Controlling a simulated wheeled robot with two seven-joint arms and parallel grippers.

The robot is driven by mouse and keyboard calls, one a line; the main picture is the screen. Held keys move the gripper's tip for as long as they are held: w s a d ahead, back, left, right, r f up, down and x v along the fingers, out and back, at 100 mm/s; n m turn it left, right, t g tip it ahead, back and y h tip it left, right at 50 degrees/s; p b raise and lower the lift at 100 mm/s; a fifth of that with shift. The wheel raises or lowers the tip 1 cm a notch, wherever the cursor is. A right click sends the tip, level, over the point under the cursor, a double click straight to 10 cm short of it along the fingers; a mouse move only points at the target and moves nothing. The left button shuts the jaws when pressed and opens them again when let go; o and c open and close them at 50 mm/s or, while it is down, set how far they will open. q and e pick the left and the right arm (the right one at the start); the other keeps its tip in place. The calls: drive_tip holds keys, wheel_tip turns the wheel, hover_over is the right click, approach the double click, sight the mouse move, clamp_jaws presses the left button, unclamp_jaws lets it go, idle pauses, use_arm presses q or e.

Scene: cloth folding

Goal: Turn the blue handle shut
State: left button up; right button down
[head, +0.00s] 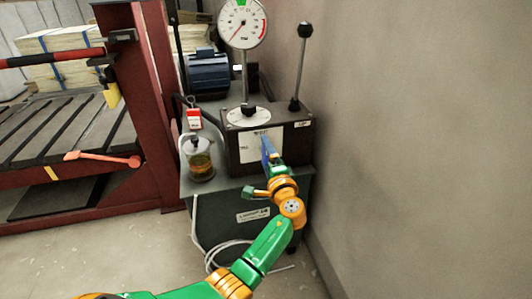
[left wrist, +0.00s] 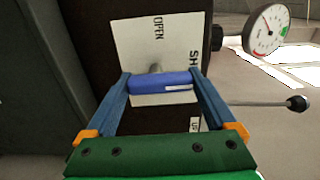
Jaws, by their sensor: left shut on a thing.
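The blue handle (left wrist: 160,83) shows in the left wrist view as a short bar on a grey stem, in front of a white plate (left wrist: 135,40) lettered OPEN and SH, the rest of that word hidden. My left gripper (left wrist: 160,76) is shut on the handle, with one blue finger at each end of the bar. In the head view my left gripper (head: 267,146) is at the front of the dark box (head: 240,150) that bears the plate. There the fingers mostly hide the handle. My right gripper is in neither view.
A round gauge (head: 243,22) and a black-knobbed lever (head: 301,65) rise from the box. A glass jar (head: 201,165) and red tag (head: 194,119) are left of it. A bare wall (head: 430,150) stands close on the right. A red-framed rack (head: 155,110) stands left.

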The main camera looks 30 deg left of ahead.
sight(267, 157)
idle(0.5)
use_arm(q)
drive_tip(key=o, duration=1.1)
drive_tip(key=shift+c, duration=0.2)
drive_tip(key=p+v, duration=0.1)
drive_tip(key=v, duration=0.6)
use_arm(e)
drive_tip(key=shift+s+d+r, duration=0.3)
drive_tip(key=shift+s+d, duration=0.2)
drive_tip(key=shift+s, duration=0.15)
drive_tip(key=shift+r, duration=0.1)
